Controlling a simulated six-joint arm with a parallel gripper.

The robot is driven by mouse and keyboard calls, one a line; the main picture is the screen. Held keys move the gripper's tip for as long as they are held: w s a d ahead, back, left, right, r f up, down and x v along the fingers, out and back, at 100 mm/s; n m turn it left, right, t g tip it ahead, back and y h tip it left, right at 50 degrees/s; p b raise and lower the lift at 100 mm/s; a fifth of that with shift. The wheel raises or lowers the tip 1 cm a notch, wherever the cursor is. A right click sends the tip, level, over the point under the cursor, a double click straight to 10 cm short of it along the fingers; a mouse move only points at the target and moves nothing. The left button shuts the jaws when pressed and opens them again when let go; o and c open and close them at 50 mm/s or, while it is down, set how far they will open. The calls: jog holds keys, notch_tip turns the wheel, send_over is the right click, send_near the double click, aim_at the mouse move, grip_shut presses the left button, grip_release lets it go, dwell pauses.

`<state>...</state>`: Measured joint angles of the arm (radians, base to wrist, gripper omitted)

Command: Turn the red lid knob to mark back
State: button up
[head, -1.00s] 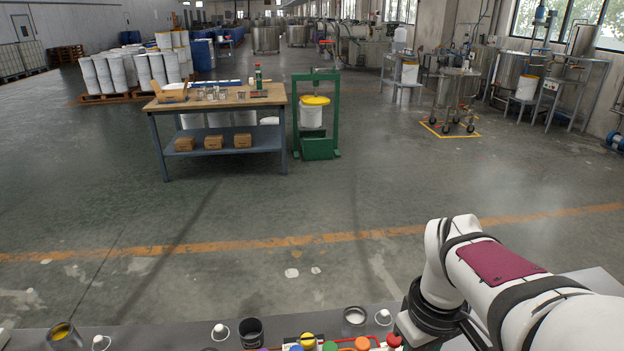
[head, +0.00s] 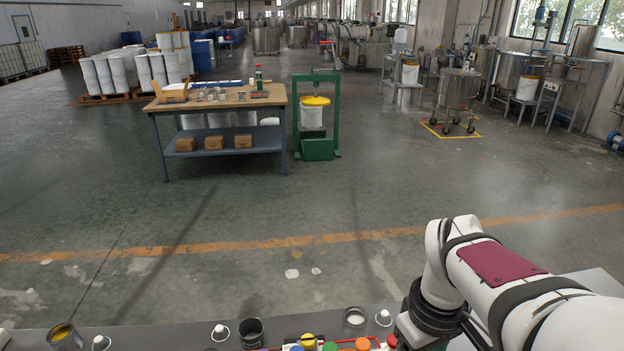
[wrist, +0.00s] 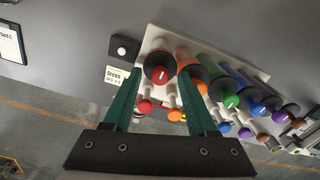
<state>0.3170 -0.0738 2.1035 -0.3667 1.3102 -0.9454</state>
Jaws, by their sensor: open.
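The red lid knob (wrist: 160,74) sits at the left end of a row of coloured knobs in the wrist view. It has a dark collar and a short white line on its top. In the head view a red knob (head: 392,340) shows beside my arm at the bottom edge. My gripper (wrist: 161,73) is open in the wrist view. Its two green fingers stand on either side of the red knob, one tip to the left and one to the right. I cannot tell whether they touch it. The position marks around the knob are not readable.
An orange knob (wrist: 190,62) stands close to the right fingertip, with green (wrist: 231,101), blue (wrist: 251,107) and other knobs beyond on the white panel (wrist: 222,54). A black button box (wrist: 123,47) and a "Green" label (wrist: 116,76) lie to the left.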

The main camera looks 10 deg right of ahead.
notch_tip(320, 180, up, 16)
jog(key=s+a+f+m+y, duration=0.1)
jog(key=s+a+f+m, duration=0.3)
jog(key=f, duration=0.5)
jog(key=s+a+f+m, duration=0.4)
jog(key=s+a+f, duration=0.4)
jog(key=s+f, duration=0.1)
jog(key=shift+m+y, duration=0.3)
jog(key=shift+y, duration=0.1)
dwell(0.6)
